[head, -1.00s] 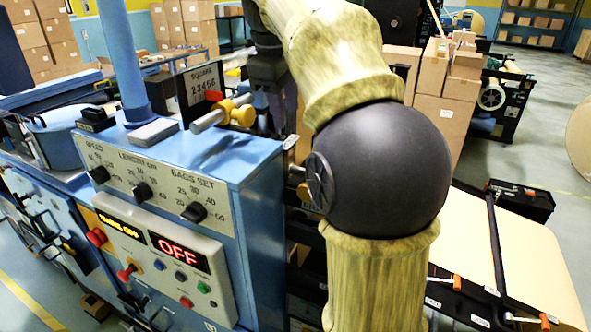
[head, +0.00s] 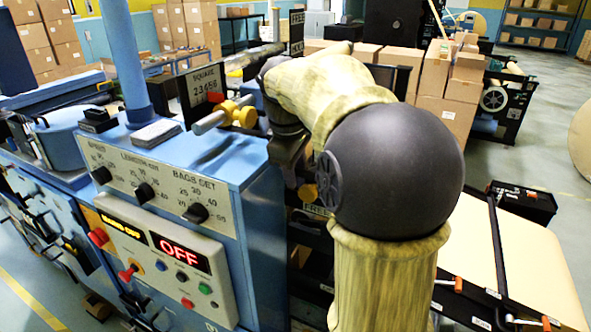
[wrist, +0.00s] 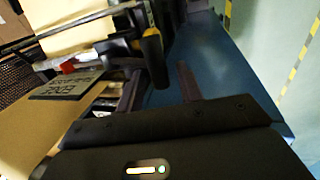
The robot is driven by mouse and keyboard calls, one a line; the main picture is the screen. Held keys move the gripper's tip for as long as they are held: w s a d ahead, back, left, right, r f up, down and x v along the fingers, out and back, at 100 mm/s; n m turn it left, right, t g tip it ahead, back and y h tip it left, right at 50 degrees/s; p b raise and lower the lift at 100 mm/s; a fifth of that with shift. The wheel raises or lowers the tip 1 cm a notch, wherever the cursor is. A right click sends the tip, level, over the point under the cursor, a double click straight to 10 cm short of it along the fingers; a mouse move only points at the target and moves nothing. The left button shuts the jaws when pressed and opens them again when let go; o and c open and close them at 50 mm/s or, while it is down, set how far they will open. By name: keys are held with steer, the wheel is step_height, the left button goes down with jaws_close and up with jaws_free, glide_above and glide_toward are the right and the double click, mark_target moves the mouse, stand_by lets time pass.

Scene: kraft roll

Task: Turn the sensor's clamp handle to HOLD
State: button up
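In the wrist view, a yellow-orange handle with a dark end (wrist: 153,62) stands upright beyond my gripper (wrist: 159,78). My gripper's two dark fingers are spread apart, and the handle appears between their lines, with no visible contact. In the head view, my arm covers most of this area.
The blue machine cabinet (head: 262,215) with dials and a lit OFF panel (head: 180,252) stands left of my arm. A yellow knob on a bar (head: 232,115) sticks out above it. A cream sheet (head: 535,260) lies right. Stacked cartons (head: 446,115) stand behind.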

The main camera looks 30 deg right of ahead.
steer(key=shift+d+f, duration=0.1)
steer(key=shift+f, duration=0.35)
steer(key=shift+s, duration=0.15)
jaws_close()
steer(key=shift+r, duration=0.15)
